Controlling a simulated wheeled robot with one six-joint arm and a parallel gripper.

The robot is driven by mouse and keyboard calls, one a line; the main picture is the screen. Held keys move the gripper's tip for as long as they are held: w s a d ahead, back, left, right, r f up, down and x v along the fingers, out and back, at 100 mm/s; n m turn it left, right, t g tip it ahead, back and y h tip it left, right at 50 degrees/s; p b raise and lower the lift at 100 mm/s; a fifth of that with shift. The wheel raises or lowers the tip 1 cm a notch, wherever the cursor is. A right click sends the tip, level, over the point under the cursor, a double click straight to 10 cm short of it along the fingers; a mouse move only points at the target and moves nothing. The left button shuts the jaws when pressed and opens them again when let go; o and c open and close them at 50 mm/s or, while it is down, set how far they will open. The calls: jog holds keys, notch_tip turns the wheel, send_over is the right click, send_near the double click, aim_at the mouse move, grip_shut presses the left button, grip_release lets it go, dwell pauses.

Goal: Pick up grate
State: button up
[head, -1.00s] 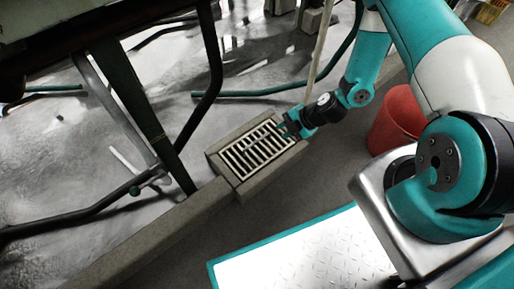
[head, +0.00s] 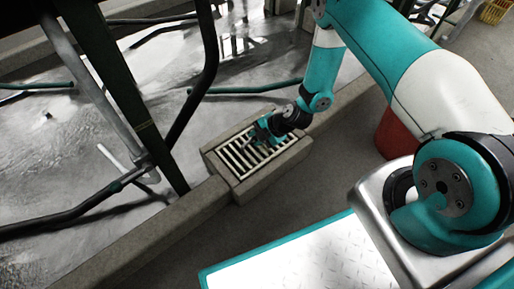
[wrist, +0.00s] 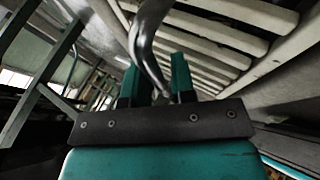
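The grate (head: 240,160) is a pale slatted panel lying in a raised stone frame (head: 243,192) on the floor. In the head view my gripper (head: 257,133) is low over its upper right part; I cannot tell if it touches. In the wrist view the grate's pale bars (wrist: 205,35) run across the upper right, close by. My gripper (wrist: 155,65) shows two teal fingers standing apart there, so it is open. A curved grey metal bar (wrist: 148,35) shows in the gap between the fingers. I cannot tell whether it belongs to the grate.
A stone curb (head: 130,240) runs from the frame to the lower left. Dark metal legs and pipes (head: 207,70) stand left of the grate. A green hose (head: 245,90) lies behind it. A red bucket (head: 392,135) is partly hidden by my arm. Bare floor lies in front.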

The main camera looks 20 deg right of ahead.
grip_shut()
jog(key=shift+r, duration=0.1)
dwell(1.3)
